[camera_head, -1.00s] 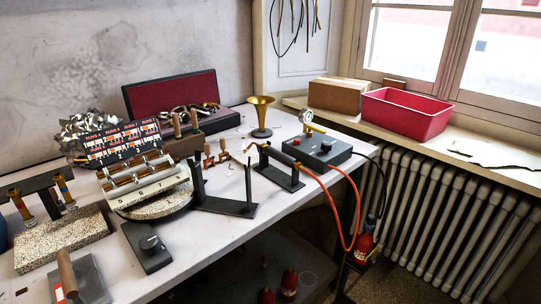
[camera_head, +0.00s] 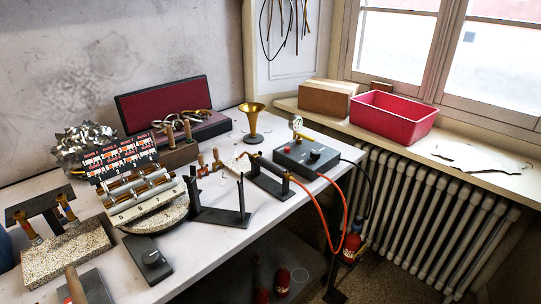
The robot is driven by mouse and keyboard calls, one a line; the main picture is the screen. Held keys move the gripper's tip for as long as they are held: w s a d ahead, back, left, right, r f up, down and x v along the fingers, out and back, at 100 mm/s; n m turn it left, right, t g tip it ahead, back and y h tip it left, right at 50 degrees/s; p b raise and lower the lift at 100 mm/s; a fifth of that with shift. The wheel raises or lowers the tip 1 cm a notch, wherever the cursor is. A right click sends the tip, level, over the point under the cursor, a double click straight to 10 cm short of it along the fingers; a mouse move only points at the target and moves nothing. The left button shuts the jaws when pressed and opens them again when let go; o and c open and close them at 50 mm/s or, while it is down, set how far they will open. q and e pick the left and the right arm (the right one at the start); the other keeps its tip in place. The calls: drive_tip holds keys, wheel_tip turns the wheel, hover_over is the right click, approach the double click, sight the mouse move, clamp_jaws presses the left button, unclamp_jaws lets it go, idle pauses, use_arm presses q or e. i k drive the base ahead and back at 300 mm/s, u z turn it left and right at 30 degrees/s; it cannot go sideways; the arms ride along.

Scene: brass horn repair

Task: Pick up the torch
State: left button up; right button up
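The torch (camera_head: 270,173) appears to be the dark tube with brass ends lying tilted on a small black stand near the right part of the bench. An orange hose (camera_head: 318,214) runs from its near end and hangs over the bench edge. Its brass tip points up and left. Neither my left nor my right gripper is in view, and nothing is touching the torch.
A grey control box (camera_head: 306,158) with a gauge stands right of the torch, and a brass bell (camera_head: 252,124) behind it. An upright black bracket (camera_head: 220,215) stands to its left. A valve block fixture (camera_head: 145,195) sits farther left.

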sight(276, 170)
drive_tip(key=z, duration=1.45)
drive_tip(key=i, duration=1.65)
drive_tip(key=u, duration=1.75)
